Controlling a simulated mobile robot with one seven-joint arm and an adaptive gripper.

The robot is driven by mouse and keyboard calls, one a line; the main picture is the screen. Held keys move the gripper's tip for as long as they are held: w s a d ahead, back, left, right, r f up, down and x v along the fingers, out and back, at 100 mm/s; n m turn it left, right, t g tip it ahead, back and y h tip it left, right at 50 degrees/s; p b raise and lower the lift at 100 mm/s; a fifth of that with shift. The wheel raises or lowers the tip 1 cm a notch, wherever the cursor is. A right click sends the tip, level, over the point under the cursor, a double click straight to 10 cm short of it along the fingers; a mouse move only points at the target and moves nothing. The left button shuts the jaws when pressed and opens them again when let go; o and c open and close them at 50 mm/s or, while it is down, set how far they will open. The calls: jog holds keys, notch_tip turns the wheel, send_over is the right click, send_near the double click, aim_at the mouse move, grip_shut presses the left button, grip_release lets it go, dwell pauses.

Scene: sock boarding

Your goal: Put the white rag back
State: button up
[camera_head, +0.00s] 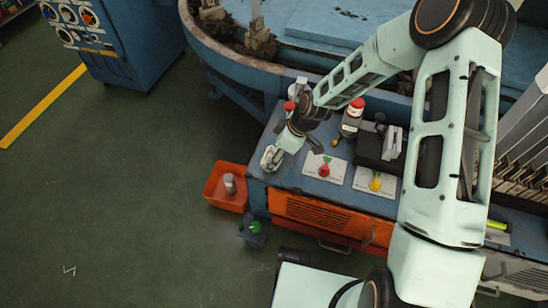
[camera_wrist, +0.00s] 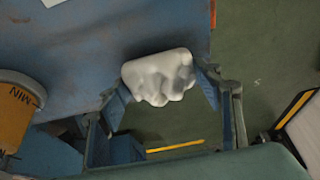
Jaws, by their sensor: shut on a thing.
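The white rag (camera_wrist: 158,78) is a crumpled white bundle between the fingers of my gripper (camera_wrist: 170,95) in the wrist view. My gripper is shut on it at the edge of the blue bench top (camera_wrist: 85,35), with green floor showing below the rag. In the head view my gripper (camera_head: 271,158) is over the left front corner of the blue bench top (camera_head: 285,178), and the rag shows only as a small pale patch. I cannot tell whether the rag touches the bench.
Two white cards with a red (camera_head: 324,168) and a yellow item (camera_head: 376,182) lie right of my gripper. A red-capped bottle (camera_head: 352,115) stands behind. An orange bin (camera_head: 215,190) holding a grey cylinder stands on the floor at left. A yellow container (camera_wrist: 18,105) shows in the wrist view.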

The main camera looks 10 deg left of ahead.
jog(key=shift+f, duration=0.4)
jog(key=shift+f, duration=0.2)
jog(key=o, duration=1)
jog(key=shift+r, duration=0.15)
jog(key=shift+r, duration=0.35)
jog(key=p+v, duration=0.4)
jog(key=v, duration=0.7)
jog(key=shift+d+r, duration=0.15)
jog(key=shift+r, duration=0.1)
